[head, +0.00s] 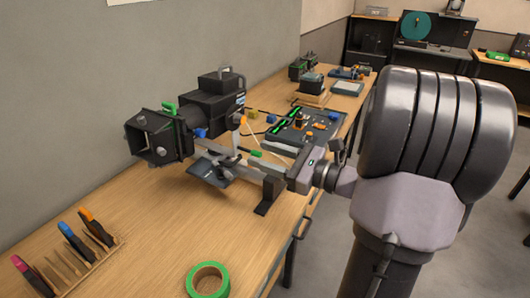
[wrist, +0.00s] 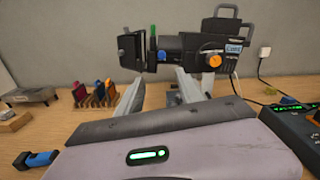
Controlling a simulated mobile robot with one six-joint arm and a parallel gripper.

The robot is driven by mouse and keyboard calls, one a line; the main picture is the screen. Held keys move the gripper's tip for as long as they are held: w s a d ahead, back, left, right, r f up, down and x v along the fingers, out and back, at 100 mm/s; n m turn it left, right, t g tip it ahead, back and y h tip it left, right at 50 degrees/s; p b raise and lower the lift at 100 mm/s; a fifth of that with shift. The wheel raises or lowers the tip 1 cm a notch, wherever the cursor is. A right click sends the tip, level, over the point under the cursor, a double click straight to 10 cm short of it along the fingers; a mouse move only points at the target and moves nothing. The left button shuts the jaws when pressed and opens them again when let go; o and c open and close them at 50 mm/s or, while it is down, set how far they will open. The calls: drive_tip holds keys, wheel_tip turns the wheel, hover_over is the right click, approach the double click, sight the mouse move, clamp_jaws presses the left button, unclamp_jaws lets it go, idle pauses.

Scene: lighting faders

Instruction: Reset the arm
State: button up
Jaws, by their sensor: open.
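My gripper (head: 222,160) is open, with its two fingers apart and nothing seen between them. The fingers also show in the wrist view (wrist: 164,82), pointing toward the wall below a black stage lamp (wrist: 190,48). In the head view the lamp (head: 205,108) stands on the bench just beyond the fingertips; I cannot tell whether they touch it. My arm reaches in from the right, over the bench edge. The fader console (head: 300,130) lies behind the gripper and shows at the right edge of the wrist view (wrist: 298,125).
The wooden bench (head: 150,240) holds a rack with colored-handled tools (head: 85,245) and a green tape roll (head: 207,279) at the front. Small devices (head: 312,83) stand farther back. The grey wall (head: 90,90) is close behind the lamp. Floor (head: 500,240) is open at right.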

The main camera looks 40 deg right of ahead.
idle(0.3)
drive_tip(key=s+a+f+n+g+y, duration=0.15)
drive_tip(key=a+n+g, duration=0.35)
drive_tip(key=a, duration=0.6)
drive_tip(key=s+a+f+n+g+y, duration=0.15)
drive_tip(key=a+n+g, duration=0.35)
drive_tip(key=a, duration=0.5)
drive_tip(key=s+a+n+h, duration=0.2)
drive_tip(key=s+n, duration=0.3)
drive_tip(key=n, duration=0.3)
drive_tip(key=s+a+f+n+g+h, duration=0.1)
drive_tip(key=s+a+n+h, duration=0.2)
drive_tip(key=s+n+h, duration=0.2)
drive_tip(key=s+n, duration=0.1)
drive_tip(key=n, duration=0.1)
drive_tip(key=shift+s+a+n, duration=0.2)
drive_tip(key=shift+a+n, duration=0.1)
drive_tip(key=shift+n, duration=0.1)
